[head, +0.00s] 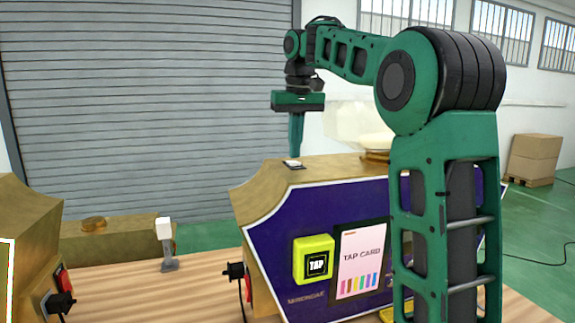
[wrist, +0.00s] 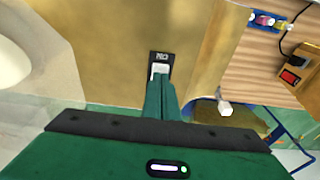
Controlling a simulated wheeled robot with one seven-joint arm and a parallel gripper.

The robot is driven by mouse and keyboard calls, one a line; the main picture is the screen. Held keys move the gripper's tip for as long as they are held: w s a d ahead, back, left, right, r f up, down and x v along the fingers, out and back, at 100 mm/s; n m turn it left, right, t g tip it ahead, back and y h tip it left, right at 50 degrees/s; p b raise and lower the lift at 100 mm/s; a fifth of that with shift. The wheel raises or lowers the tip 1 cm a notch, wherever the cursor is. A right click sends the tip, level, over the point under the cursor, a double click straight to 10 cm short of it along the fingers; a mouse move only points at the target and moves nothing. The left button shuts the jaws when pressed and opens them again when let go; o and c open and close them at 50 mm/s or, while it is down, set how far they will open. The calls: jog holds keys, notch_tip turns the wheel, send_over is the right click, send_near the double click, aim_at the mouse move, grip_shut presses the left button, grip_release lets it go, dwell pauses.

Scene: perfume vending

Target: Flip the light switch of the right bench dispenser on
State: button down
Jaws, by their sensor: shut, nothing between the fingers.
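The right bench dispenser (head: 262,205) is a gold box with a dark purple front panel on the wooden bench. Its light switch (head: 292,164) is a small white rocker in a black plate on top, near the left end. The wrist view shows the switch (wrist: 160,68) with lettering that looks like "ON" on the plate's far end. My gripper (head: 296,154) points straight down, shut and empty, with its tips right at the switch. In the wrist view my fingertips (wrist: 160,82) cover the near part of the switch; I cannot tell whether they touch it.
A pale, clear container (head: 357,122) stands on the dispenser's top, right of my gripper. Another gold dispenser (head: 25,225) stands at the left with a red switch (head: 62,279) and black plug. A white-topped stand (head: 165,240) is between them. Bare bench (head: 125,290) lies in front.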

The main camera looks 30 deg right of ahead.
aim_at(295, 162)
jog(key=shift+f, duration=0.6)
dwell(0.6)
notch_tip(295, 162, up, 7)
dwell(1.0)
dwell(0.4)
